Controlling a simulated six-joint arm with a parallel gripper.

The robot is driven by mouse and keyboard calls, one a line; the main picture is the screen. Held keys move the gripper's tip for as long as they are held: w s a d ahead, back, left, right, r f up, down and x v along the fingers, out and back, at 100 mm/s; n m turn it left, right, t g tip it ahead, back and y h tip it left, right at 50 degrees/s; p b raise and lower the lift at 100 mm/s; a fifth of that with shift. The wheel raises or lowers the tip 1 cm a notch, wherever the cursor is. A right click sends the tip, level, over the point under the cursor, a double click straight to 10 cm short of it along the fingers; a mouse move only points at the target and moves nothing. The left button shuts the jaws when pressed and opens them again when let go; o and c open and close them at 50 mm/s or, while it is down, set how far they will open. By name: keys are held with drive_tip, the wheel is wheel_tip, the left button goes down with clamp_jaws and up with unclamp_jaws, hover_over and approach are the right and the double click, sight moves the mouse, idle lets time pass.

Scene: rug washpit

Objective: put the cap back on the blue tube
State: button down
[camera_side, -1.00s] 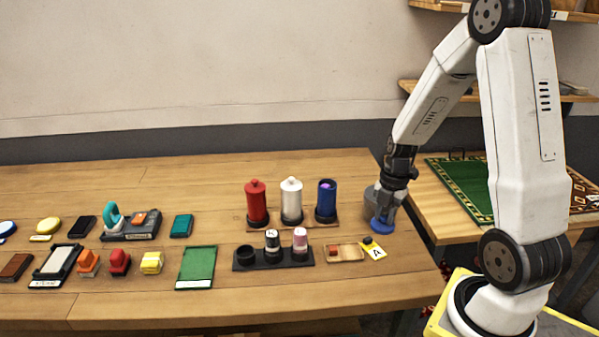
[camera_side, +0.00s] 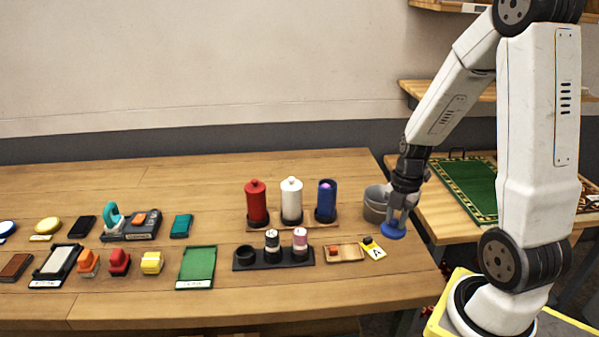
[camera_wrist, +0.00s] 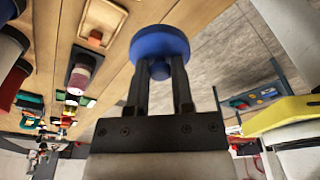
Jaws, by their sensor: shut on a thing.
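The blue tube (camera_side: 326,201) stands upright and uncapped in a rack at the back right of the table, with something purple showing at its mouth. My gripper (camera_side: 399,217) is shut on the round blue cap (camera_side: 392,231), to the right of the tube and near the table's right edge. In the wrist view the blue cap (camera_wrist: 160,43) sits at the tips of my gripper's fingers (camera_wrist: 160,75), its disc facing away from my wrist. The cap is well apart from the tube.
A grey cup (camera_side: 375,206) stands between the tube and my gripper. A red capped tube (camera_side: 256,202) and a white one (camera_side: 291,201) share the rack (camera_side: 308,224). A black holder (camera_side: 273,258) and a wooden tray (camera_side: 344,253) lie in front.

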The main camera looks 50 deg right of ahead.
drive_tip(key=shift+w, duration=0.1)
drive_tip(key=w+d+r, duration=0.2)
drive_tip(key=w+r, duration=0.1)
drive_tip(key=w, duration=0.8)
drive_tip(key=w+d+r, duration=0.3)
drive_tip(key=w+r, duration=0.1)
drive_tip(key=w, duration=0.7)
drive_tip(key=shift+w+d, duration=0.15)
drive_tip(key=shift+w, duration=0.1)
drive_tip(key=shift+f, duration=0.15)
drive_tip(key=shift+f, duration=3)
drive_tip(key=shift+f, duration=0.2)
